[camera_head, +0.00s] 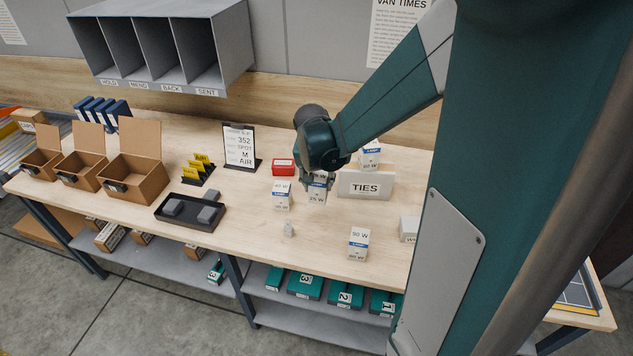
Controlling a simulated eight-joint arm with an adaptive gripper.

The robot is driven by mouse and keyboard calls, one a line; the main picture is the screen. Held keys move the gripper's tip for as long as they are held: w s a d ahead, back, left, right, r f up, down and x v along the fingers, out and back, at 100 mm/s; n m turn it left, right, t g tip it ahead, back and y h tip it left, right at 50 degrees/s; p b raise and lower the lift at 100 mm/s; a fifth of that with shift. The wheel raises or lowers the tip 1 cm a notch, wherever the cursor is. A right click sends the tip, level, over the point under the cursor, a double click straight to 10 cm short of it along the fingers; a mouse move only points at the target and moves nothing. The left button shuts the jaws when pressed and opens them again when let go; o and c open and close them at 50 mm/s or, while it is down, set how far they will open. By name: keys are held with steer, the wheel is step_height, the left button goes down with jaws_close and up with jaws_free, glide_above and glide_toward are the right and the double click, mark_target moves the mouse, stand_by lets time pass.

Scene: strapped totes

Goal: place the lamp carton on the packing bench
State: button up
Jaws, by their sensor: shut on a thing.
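My gripper (317,180) is over the middle of the packing bench (330,235), pointing down. It is shut on the top of a white and blue lamp carton (317,196), whose front seems to read 25 W. The carton is upright; I cannot tell whether its base touches the bench. A similar lamp carton (282,198), seemingly marked 40 W, stands just to its left. Another lamp carton (359,244) stands near the front edge, to the right.
The white TIES box (364,187) stands close right of the held carton, and a red box (283,167) behind left. A black tray (190,222) and open brown boxes (137,178) are left. The front middle is mostly clear.

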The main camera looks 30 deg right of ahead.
mark_target(319, 174)
stand_by(0.4)
steer(key=shift+r, duration=2.55)
steer(key=shift+w+a+r, duration=0.1)
steer(key=shift+w+r, duration=0.1)
steer(key=shift+w+a+r, duration=0.1)
steer(key=shift+w+a, duration=0.1)
steer(key=shift+w, duration=0.4)
steer(key=shift+w+a+r, duration=0.1)
steer(key=shift+w+a, duration=0.1)
steer(key=shift+w, duration=0.4)
steer(key=w+a+n+p, duration=0.1)
steer(key=w+a, duration=0.7)
steer(key=w, duration=0.3)
steer(key=w+a+n+y+p, duration=0.1)
steer(key=w+a+n, duration=0.1)
steer(key=w+a, duration=0.7)
steer(key=w+a+n+p, duration=0.15)
steer(key=w+a, duration=0.45)
steer(key=w, duration=0.7)
steer(key=shift+m+t, duration=0.25)
steer(key=shift+t, duration=0.15)
steer(key=f, duration=0.5)
steer(key=shift+s+f, duration=0.2)
steer(key=shift+f, duration=0.1)
steer(key=shift+f, duration=0.1)
